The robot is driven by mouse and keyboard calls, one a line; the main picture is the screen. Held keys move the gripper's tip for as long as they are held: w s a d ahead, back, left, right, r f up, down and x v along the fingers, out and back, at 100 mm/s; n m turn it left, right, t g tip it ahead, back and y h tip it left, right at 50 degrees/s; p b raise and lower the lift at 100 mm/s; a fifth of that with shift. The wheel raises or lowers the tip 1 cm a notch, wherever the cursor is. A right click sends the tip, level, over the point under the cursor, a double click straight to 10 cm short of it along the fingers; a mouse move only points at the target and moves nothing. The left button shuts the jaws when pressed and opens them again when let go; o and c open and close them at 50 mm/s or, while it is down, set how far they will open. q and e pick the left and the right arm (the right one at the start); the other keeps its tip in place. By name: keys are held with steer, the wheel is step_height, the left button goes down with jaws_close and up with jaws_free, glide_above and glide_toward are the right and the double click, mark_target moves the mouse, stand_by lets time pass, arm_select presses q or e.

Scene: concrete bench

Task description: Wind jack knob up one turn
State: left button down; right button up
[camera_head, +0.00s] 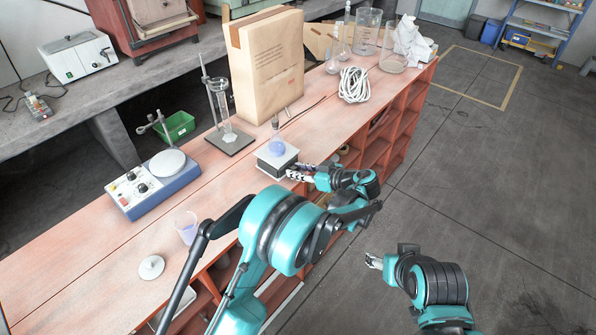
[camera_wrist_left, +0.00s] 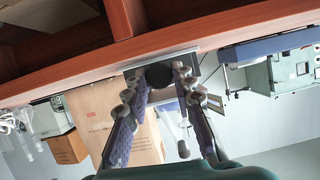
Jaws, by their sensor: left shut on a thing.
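The lab jack (camera_head: 277,161) stands near the front edge of the bench, with a light top plate and dark sides. A stoppered flask (camera_head: 277,146) of bluish liquid stands upright on it. The jack's round black knob (camera_wrist_left: 160,75) shows in the left wrist view, facing the camera; in the head view my gripper hides it. My left gripper (camera_head: 293,174) is at the jack's front side. Its fingers (camera_wrist_left: 160,82) are shut on the knob, one on each side. My right gripper (camera_head: 373,261) hangs over the floor, empty and away from the bench; its finger gap is too small to read.
A stirrer hotplate (camera_head: 153,184), a beaker (camera_head: 186,227) and a white disc (camera_head: 151,267) lie to the left. A burette stand (camera_head: 229,139) and a paper bag (camera_head: 268,65) stand behind the jack. Coiled white cable (camera_head: 354,85) and glassware are farther right. Open floor lies right of the bench.

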arm_select(q)
steer(key=shift+m+g, duration=0.3)
steer(key=shift+m, duration=0.3)
steer(key=c, duration=1.3)
jaws_free()
steer(key=shift+o, duration=0.2)
steer(key=v, duration=1.2)
steer(key=shift+d+f, duration=0.15)
steer(key=shift+f, duration=0.05)
